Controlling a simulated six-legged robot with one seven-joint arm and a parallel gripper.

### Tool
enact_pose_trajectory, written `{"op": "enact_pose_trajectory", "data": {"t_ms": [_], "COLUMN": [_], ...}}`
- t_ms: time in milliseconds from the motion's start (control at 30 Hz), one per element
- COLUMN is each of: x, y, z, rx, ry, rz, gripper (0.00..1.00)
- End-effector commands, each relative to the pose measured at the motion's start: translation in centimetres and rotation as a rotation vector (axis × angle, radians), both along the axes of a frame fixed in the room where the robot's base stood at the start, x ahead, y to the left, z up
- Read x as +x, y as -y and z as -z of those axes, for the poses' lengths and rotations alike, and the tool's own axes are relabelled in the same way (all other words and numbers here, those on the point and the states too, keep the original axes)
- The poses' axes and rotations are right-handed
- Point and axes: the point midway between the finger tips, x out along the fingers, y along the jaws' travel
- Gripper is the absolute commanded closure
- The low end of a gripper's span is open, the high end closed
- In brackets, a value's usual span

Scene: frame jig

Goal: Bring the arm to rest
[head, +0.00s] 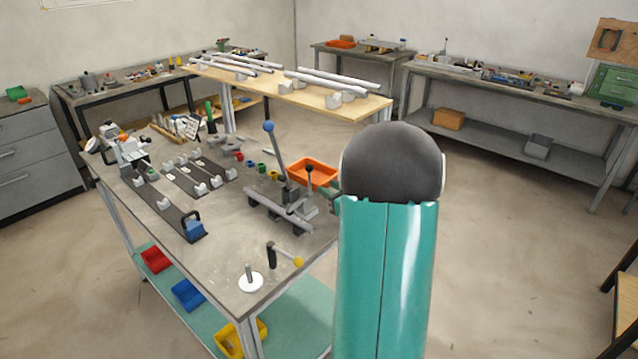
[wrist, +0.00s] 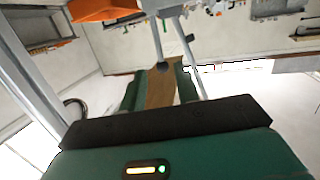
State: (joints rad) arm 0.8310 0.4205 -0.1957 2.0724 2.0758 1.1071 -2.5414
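My arm (head: 385,270) rises at the right of the head view, teal with a dark rounded joint on top. It hides most of my gripper there. In the wrist view my gripper (wrist: 160,88) shows beyond its dark-edged teal housing. Its two green fingers stand apart. A brown strip shows between them; it looks like background, and I see no part clearly gripped.
The grey workbench (head: 240,225) left of my arm carries clamps, rails, a blue-knobbed lever (head: 275,155) and an orange bin (head: 313,171). The bin and lever stand close to my arm. A wooden-topped table (head: 285,90) is behind. Floor at right (head: 510,250) is clear.

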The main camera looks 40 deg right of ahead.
Motion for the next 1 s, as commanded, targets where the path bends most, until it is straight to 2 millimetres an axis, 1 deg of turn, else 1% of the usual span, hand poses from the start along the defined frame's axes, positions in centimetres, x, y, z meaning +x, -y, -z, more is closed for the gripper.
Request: {"op": "enact_pose_trajectory", "data": {"t_ms": [33,100,200,767,867,967,1000], "x": [-0.7,-1.3,-1.7,-1.7,-1.2,-0.1,0.5], "y": [-0.1,-0.1,-0.2,-0.2,-1.4,-4.9,-7.0], "z": [-0.2,-0.2,-0.3,-0.3,-0.8,-1.9,-2.6], "rx": [0.000,0.001,0.000,0.001,0.017,0.070,0.102], "ry": [0.001,0.000,0.000,0.000,-0.005,-0.026,-0.044], "rz": [0.001,0.001,0.000,-0.001,-0.031,-0.114,-0.162], "gripper": [0.68,0.68,0.68,0.68,0.68,0.68,0.68]}}
